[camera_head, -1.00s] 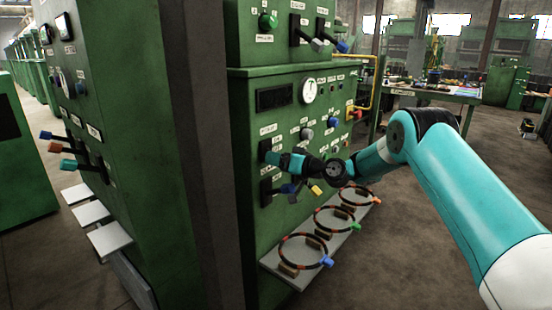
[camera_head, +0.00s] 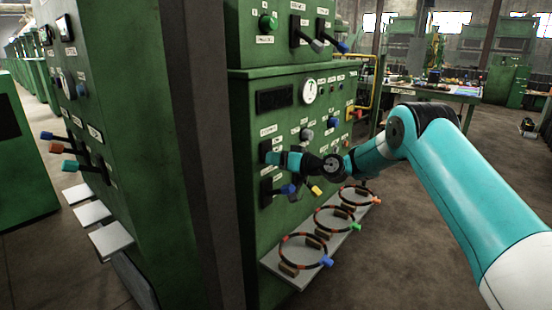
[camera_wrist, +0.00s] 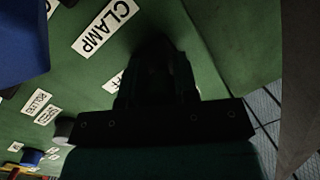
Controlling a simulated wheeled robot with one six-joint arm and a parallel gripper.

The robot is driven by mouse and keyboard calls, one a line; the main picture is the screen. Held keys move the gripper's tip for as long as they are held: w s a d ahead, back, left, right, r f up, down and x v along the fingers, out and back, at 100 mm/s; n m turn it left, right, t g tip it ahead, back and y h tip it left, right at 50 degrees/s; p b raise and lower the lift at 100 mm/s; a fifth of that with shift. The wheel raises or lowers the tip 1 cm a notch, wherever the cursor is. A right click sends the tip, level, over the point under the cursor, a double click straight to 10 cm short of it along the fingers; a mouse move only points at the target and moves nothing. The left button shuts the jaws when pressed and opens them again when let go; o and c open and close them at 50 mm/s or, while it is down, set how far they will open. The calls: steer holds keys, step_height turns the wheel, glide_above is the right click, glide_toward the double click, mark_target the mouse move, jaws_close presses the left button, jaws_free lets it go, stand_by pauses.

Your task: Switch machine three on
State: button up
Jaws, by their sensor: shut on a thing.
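The green machine (camera_head: 290,105) in front of me carries labelled switches, a round white gauge (camera_head: 309,91) and several levers. My gripper (camera_head: 268,157) is at a black lever plate (camera_head: 265,147) on the machine's front, shut on a lever that the gripper mostly hides. In the wrist view my dark gripper fingers (camera_wrist: 158,70) are against the green panel, beside a label reading CLAMP (camera_wrist: 105,28). A second label (camera_wrist: 114,83) is partly covered by the fingers. Below, a blue-handled lever (camera_head: 288,189) and a yellow-handled lever (camera_head: 316,190) stick out. I cannot tell the machine's number.
A grey shelf (camera_head: 284,276) below holds three dark rings with blue, green and orange tabs. A dark post (camera_head: 193,150) separates this machine from another green machine (camera_head: 130,130) on the left, with levers and pale shelves. A workbench (camera_head: 430,92) stands behind.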

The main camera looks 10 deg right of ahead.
steer(key=r+g+h+p, duration=0.1)
steer(key=p, duration=0.1)
steer(key=r+g+h+p, duration=0.1)
steer(key=p, duration=0.1)
steer(key=shift+s+d+m+g+h, duration=0.1)
steer(key=shift+m+g+h, duration=0.2)
steer(key=g+h+p, duration=0.1)
steer(key=p, duration=0.1)
steer(key=g+h+p, duration=0.1)
steer(key=shift+r+p, duration=0.25)
steer(key=shift+p, duration=0.15)
steer(key=shift+g, duration=0.4)
steer(key=o, duration=0.9)
steer(key=b+v, duration=0.1)
steer(key=v, duration=1.6)
steer(key=shift+s+r, duration=0.1)
steer(key=shift+r, duration=0.15)
